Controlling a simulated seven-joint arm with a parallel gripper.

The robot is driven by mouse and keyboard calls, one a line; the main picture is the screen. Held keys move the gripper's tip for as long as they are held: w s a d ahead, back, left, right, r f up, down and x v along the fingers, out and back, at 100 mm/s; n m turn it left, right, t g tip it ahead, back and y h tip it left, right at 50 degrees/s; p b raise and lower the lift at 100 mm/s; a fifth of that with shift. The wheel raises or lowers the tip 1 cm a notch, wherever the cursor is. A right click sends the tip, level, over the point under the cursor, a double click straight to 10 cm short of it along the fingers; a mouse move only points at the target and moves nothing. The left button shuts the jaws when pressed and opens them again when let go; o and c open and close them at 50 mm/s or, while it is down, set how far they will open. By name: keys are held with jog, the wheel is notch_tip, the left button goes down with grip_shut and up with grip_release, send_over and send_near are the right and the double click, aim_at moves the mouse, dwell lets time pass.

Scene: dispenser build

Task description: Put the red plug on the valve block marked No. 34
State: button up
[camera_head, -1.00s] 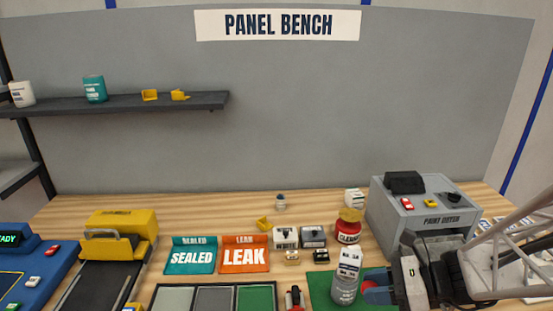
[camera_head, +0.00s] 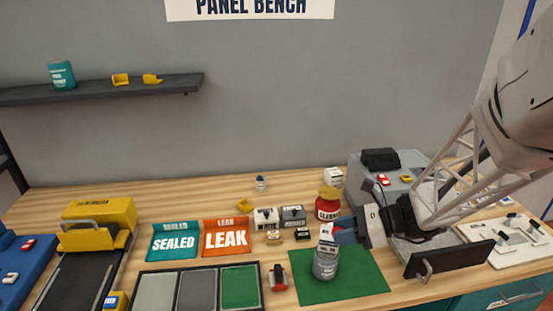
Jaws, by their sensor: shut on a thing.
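My gripper (camera_head: 340,236) has blue fingers and reaches in from the right, at the top of a grey bottle-like body (camera_head: 326,265). It is shut on a small white piece with red and dark marks (camera_head: 326,233), just above or on that body. I cannot tell whether this piece is the red plug, or whether it touches the body. Small dark lettering shows near the body's top, but I cannot read a number surely. A red piece (camera_head: 383,180) lies on the grey machine, and another (camera_head: 28,244) on the blue unit at the left.
A green mat (camera_head: 365,280) lies under the grey body. A red jar (camera_head: 327,209), a white block (camera_head: 265,218) and a dark grey block (camera_head: 293,215) stand behind. The SEALED tray (camera_head: 174,242) and LEAK tray (camera_head: 226,237) are to the left. A red-and-black item (camera_head: 278,277) lies left of the mat.

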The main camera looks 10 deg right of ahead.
jog(key=shift+w+d+f, duration=0.1)
jog(key=shift+w, duration=1)
jog(key=shift+w+d+f, duration=0.1)
jog(key=shift+w+d, duration=0.05)
jog(key=shift+w, duration=0.9)
jog(key=shift+w+d+f, duration=0.1)
jog(key=shift+w, duration=1)
jog(key=shift+f, duration=0.1)
jog(key=shift+f, duration=1.65)
jog(key=shift+f, duration=0.1)
jog(key=o, duration=0.9)
jog(key=shift+c, duration=0.2)
jog(key=v, duration=1.2)
